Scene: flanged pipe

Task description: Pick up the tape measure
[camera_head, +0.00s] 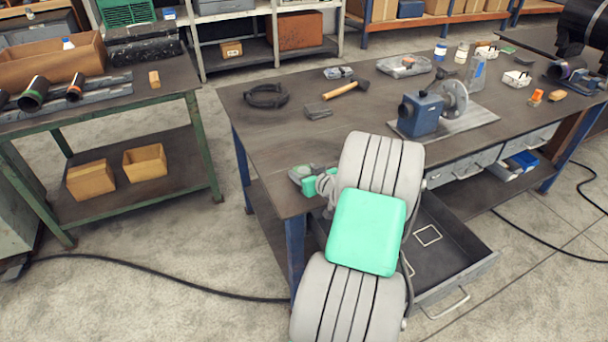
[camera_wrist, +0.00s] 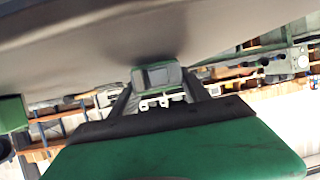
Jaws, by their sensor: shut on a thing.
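The tape measure, a small boxy thing with a green shell and a grey face, shows in the wrist view (camera_wrist: 158,74) between the far ends of my two dark fingers. My gripper (camera_wrist: 160,88) is shut on it. In the head view, my gripper (camera_head: 308,178) is at the near left corner of the workbench, partly hidden by my arm. A small grey-green thing at its tip, likely the tape measure (camera_head: 297,173), shows there. I cannot tell whether it still touches the bench top.
The workbench (camera_head: 270,130) carries a hammer (camera_head: 345,90), a black cable coil (camera_head: 266,95) and a blue vise-like machine (camera_head: 422,112). An open drawer (camera_head: 455,262) juts out beneath my arm. A green-legged side table (camera_head: 180,75) stands left, with free floor between.

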